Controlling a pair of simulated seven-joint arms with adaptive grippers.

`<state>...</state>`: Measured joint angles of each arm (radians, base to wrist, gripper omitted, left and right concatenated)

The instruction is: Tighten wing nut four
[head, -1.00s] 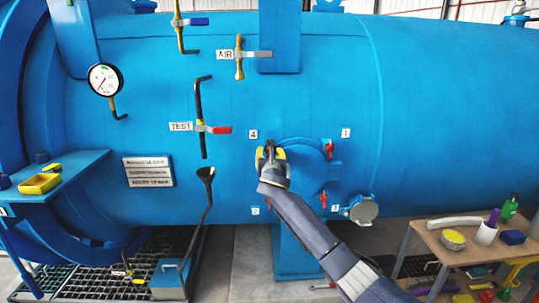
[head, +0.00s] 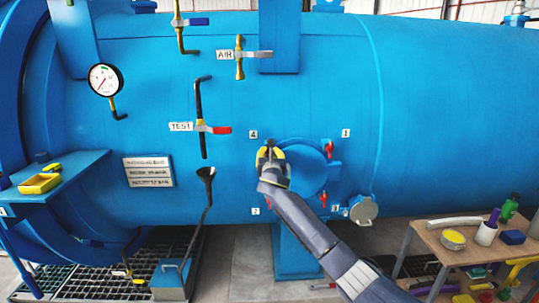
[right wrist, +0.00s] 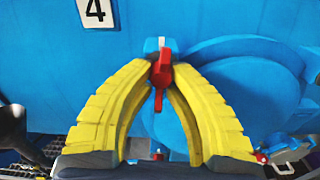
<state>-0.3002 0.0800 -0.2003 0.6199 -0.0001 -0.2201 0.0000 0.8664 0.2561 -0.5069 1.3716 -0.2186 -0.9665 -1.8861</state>
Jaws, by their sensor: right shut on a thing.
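Wing nut four (right wrist: 160,72) is red and sits by the label 4 (right wrist: 95,10) on the blue hatch's upper left edge. In the right wrist view my right gripper (right wrist: 160,68) has its yellow fingers closed around the nut, one on each side. In the head view my right gripper (head: 270,150) covers this nut. The round blue hatch (head: 308,170) shows beside it. A red wing nut (head: 328,149) is at the upper right by label 1, and another (head: 323,200) at the lower right. My left gripper is not in view.
A grey round cap (head: 363,210) hangs right of the hatch. A wooden table (head: 450,258) with several items stands at the lower right.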

